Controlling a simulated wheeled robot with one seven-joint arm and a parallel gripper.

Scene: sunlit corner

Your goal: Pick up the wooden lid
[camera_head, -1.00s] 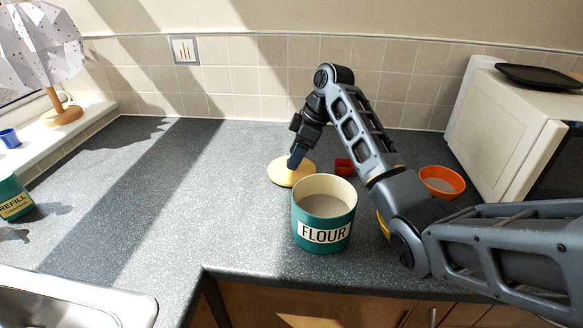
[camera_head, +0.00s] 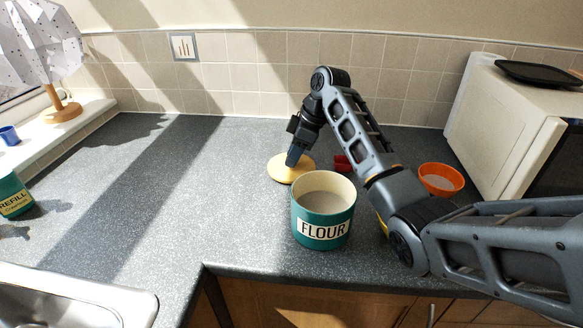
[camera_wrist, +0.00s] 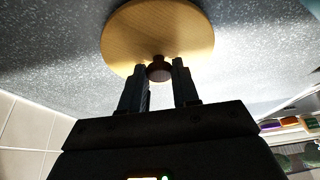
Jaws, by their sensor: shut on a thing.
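The wooden lid (camera_head: 281,171) is a round, pale yellow disc on the grey counter, behind the flour canister. The wrist view shows the lid (camera_wrist: 150,28) with a dark round knob (camera_wrist: 159,70) at its middle. My gripper (camera_head: 292,163) reaches down onto the lid from above. In the wrist view my gripper (camera_wrist: 159,75) has its two fingers on either side of the knob, shut on it. I cannot tell whether the lid is clear of the counter. The teal canister (camera_head: 323,231) marked FLOUR stands open in front, with pale contents.
A red object (camera_head: 343,164) lies right of the lid, partly behind my arm. An orange bowl (camera_head: 441,180) stands further right, near a white microwave (camera_head: 507,120). A teal REFILL container (camera_head: 14,197) is at the far left. The counter left of the lid is clear.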

